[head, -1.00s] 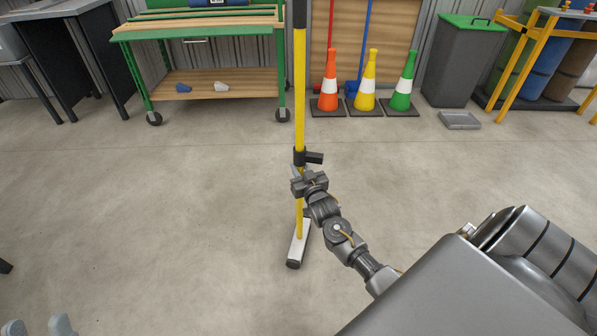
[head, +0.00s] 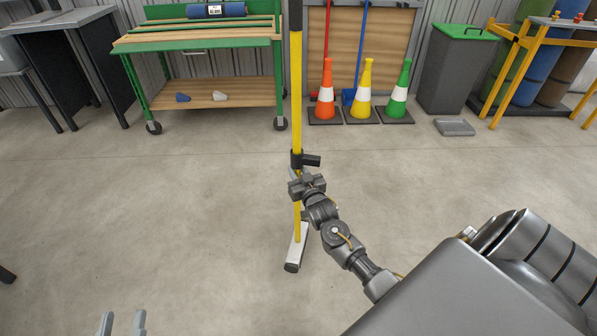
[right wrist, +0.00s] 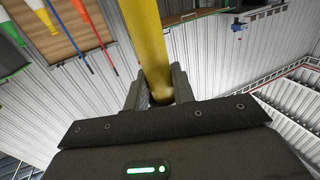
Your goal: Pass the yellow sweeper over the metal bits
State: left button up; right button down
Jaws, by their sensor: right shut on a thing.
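The yellow sweeper (head: 297,95) stands nearly upright in the head view, with a black clamp handle partway down and a pale bar-shaped head (head: 297,248) low over the floor. I cannot tell whether the head touches the floor. My right gripper (head: 296,186) is shut on the yellow pole below the black handle. In the right wrist view the pole (right wrist: 150,45) runs between the two fingers (right wrist: 160,95). My left gripper (head: 123,320) shows only its two fingertips at the bottom left; they are apart with nothing between them. I see no metal bits in either view.
A green-framed workbench (head: 198,45) stands at the back left, beside a dark cabinet (head: 75,60). Orange, yellow and green cones (head: 363,95) stand at the back, near a grey bin (head: 455,70) and a flat grey tray (head: 454,127). The concrete floor (head: 150,210) in between is clear.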

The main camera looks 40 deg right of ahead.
aim_at(299, 165)
jog(key=shift+r, duration=0.6)
jog(key=shift+r+p, duration=0.5)
jog(key=shift+p, duration=0.2)
jog(key=shift+r+p, duration=0.3)
pick_arm(q)
jog(key=a+f+n+g+y, duration=0.1)
jog(key=a+f+g+y, duration=0.4)
jog(key=f, duration=0.4)
jog(key=shift+f+n+g+p, duration=0.15)
jog(key=shift+n+g+p, duration=0.15)
pick_arm(e)
jog(key=shift+r, duration=0.3)
